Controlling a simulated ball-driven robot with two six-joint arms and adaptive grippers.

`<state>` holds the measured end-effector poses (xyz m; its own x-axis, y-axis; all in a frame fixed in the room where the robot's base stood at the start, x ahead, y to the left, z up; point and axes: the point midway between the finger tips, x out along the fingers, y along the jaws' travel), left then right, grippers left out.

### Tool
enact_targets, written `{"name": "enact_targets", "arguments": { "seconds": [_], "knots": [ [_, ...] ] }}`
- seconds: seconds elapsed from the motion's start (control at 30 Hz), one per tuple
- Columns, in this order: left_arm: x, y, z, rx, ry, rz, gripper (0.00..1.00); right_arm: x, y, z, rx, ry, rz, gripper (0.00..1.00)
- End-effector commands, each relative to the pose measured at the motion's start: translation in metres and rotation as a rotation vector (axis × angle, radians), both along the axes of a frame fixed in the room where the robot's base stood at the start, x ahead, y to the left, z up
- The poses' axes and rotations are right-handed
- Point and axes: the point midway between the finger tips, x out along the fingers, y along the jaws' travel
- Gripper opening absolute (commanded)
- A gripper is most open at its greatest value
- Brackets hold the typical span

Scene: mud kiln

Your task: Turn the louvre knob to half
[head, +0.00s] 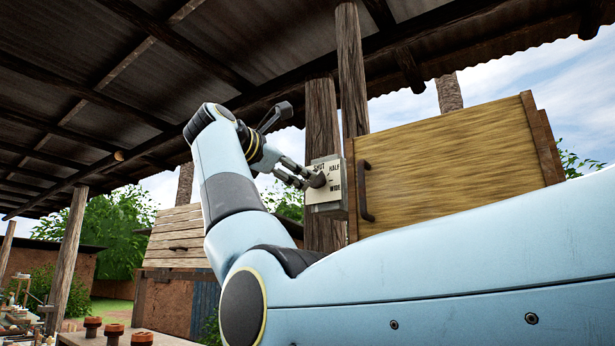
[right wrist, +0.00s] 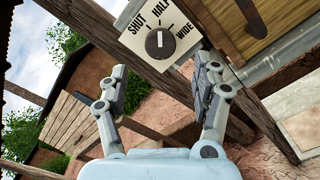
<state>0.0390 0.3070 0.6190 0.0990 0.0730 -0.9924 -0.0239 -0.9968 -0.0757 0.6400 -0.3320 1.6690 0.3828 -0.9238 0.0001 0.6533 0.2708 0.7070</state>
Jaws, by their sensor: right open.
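The louvre knob (head: 317,181) is dark and round on a pale plate (head: 325,208) marked SHUT, HALF and WIDE, fixed to a wooden post. In the right wrist view the knob (right wrist: 154,51) faces me, and its pale pointer line runs up the picture, roughly toward the word HALF. My right gripper (head: 303,177) is close in front of the plate. In its wrist view the right gripper (right wrist: 163,82) is open and empty, fingers wide apart, with the knob beyond the tips and apart from them. My left gripper is out of view.
A wooden louvre panel (head: 450,165) with a dark handle (head: 365,190) stands right of the plate. The post (head: 322,115) rises behind the plate to the roof beams. Several brown knobbed objects (head: 115,331) stand on a surface at lower left.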

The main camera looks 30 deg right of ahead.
Motion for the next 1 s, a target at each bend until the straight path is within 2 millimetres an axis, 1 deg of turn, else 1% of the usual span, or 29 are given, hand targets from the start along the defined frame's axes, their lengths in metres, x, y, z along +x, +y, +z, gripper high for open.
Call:
{"name": "enact_targets", "arguments": {
  "seconds": [0.03,0.1,0.23,0.83,0.87,0.93,0.97,1.0],
  "knots": [
    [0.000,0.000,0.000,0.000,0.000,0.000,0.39,-0.003,0.009,0.000,0.001,0.001,0.003,0.66],
    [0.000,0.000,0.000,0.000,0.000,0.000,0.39,-0.007,0.018,0.000,-0.001,0.001,0.002,0.66],
    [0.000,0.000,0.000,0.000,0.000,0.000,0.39,-0.011,0.028,0.000,-0.001,0.000,0.001,0.66],
    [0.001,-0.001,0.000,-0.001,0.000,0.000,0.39,-0.012,0.030,-0.001,-0.001,0.002,-0.001,0.66],
    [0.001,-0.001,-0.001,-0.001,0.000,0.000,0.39,-0.011,0.030,-0.003,-0.001,0.005,-0.001,0.66],
    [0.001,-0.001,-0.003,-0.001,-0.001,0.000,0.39,-0.008,0.029,-0.018,0.000,0.025,-0.001,0.66],
    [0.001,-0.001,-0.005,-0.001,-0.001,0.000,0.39,-0.005,0.029,-0.029,-0.001,0.040,-0.001,0.66],
    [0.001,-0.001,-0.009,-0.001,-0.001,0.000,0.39,-0.001,0.027,-0.049,-0.002,0.065,-0.005,0.66]
  ]
}}
